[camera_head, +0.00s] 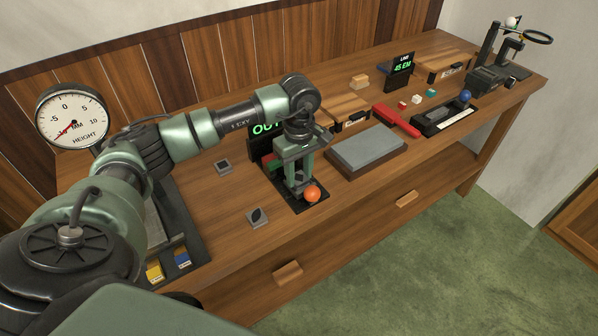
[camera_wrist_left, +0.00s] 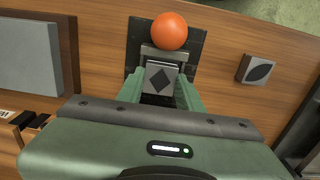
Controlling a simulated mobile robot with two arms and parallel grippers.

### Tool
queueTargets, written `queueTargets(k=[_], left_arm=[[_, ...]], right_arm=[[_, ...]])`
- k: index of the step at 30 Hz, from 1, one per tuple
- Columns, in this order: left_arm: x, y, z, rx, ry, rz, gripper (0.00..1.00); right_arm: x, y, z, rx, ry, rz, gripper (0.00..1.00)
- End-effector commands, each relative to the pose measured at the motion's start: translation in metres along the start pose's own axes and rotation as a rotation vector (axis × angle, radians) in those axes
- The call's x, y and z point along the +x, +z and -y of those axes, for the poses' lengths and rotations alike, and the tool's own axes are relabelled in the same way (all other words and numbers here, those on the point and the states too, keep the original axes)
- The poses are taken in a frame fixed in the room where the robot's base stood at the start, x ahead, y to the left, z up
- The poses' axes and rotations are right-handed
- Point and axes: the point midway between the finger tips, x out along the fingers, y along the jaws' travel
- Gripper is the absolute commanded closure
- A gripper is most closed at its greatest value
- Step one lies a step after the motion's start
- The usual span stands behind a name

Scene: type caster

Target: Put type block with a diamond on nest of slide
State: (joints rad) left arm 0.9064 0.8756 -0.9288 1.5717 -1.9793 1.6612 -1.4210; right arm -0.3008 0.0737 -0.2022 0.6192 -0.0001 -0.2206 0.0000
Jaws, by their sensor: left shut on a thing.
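The grey type block with a black diamond (camera_wrist_left: 160,79) sits between the green fingers of my left gripper (camera_wrist_left: 160,92) in the left wrist view. In the head view my left gripper (camera_head: 299,187) points down over the dark slide plate (camera_head: 312,208) with the orange ball knob (camera_head: 312,194). The knob also shows in the left wrist view (camera_wrist_left: 170,31), just beyond the block. The gripper is shut on the block. The block is at the slide's nest, but I cannot tell whether it rests on it. My right gripper is not in view.
A leaf-marked block (camera_head: 257,217) and another small block (camera_head: 223,166) lie left of the slide. A grey slab (camera_head: 367,148) is to the right, with a red bar (camera_head: 397,121) beyond. A round height gauge (camera_head: 72,117) stands at the left.

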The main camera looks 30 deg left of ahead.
Motion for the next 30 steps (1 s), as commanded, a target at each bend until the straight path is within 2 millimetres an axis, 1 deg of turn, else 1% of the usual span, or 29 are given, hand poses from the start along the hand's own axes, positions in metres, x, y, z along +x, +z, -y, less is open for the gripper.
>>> queueTargets(k=[5, 6, 7, 8, 17, 20, 21, 23, 26, 30], left_arm=[[0.004, 0.0, 0.0, 0.0, 0.001, 0.0, 1.0], [0.003, 0.0, 0.0, 0.0, 0.0, 0.0, 0.56], [0.003, 0.0, 0.0, -0.001, 0.0, 0.0, 0.47], [0.003, 0.0, 0.0, 0.0, 0.0, 0.0, 0.42], [0.002, 0.0, 0.0, -0.001, 0.0, 0.0, 0.42], [-0.004, 0.0, 0.0, -0.001, 0.0, 0.0, 0.42], [-0.006, 0.0, -0.001, -0.001, 0.002, -0.001, 0.42], [-0.015, -0.001, -0.001, -0.001, 0.003, -0.001, 0.42], [-0.035, -0.001, -0.001, 0.0, 0.005, -0.002, 0.42], [-0.067, 0.0, -0.001, 0.001, 0.004, -0.002, 0.42]], right_arm=[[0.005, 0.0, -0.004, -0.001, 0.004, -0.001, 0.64], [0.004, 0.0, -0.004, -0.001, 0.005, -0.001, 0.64], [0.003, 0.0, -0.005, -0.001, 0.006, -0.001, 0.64], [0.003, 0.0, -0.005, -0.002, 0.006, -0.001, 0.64], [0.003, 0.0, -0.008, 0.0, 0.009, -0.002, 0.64], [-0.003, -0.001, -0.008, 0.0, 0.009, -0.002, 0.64], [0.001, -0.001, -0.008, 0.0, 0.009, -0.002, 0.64], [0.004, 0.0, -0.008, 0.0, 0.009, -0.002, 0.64], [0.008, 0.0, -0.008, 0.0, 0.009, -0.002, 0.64], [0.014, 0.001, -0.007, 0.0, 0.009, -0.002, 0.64]])
